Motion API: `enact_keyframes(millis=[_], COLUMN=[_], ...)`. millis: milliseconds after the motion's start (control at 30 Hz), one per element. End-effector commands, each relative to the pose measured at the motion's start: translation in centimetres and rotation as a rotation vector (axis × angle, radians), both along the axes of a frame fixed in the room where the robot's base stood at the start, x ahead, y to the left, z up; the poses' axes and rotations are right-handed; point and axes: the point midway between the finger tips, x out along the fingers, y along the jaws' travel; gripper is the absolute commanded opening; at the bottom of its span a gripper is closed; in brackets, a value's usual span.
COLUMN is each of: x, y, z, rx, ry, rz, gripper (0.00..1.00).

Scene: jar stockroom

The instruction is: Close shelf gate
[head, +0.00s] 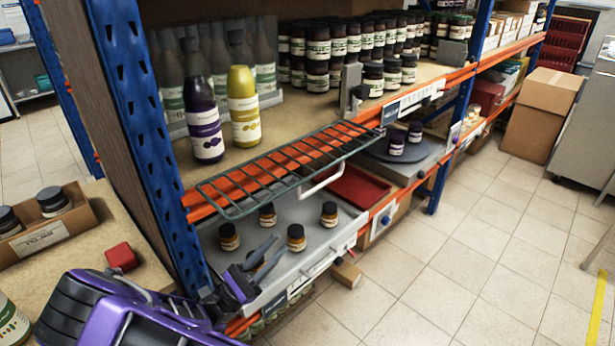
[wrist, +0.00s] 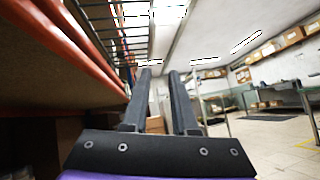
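The shelf gate (head: 285,170) is a dark green wire grid with a white handle (head: 321,182). In the head view it juts out nearly flat from the orange front beam of the middle shelf, lowered and open. In the wrist view its bars (wrist: 104,22) show at the upper left, above my gripper. My gripper (head: 278,248) is below the gate and left of the handle, in front of the lower shelf tray. Its two dark fingers stand apart with nothing between them, as the wrist view (wrist: 162,74) also shows.
A purple bottle (head: 203,105) and a yellow bottle (head: 243,108) stand on the shelf behind the gate. Small amber jars (head: 296,237) stand on the grey tray (head: 330,252) below. A blue upright (head: 148,120) is at the left.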

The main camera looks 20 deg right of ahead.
Motion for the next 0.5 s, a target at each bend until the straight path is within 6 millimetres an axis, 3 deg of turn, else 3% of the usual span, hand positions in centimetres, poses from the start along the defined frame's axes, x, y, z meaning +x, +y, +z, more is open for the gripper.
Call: enact_keyframes(millis=[233, 500], x=[1.1, 1.4], y=[0.0, -3.5], z=[0.0, 3.5], rx=[-0.054, -0.054], ry=[0.026, 0.024], rz=[0.042, 0.038], gripper=[0.27, 0.27])
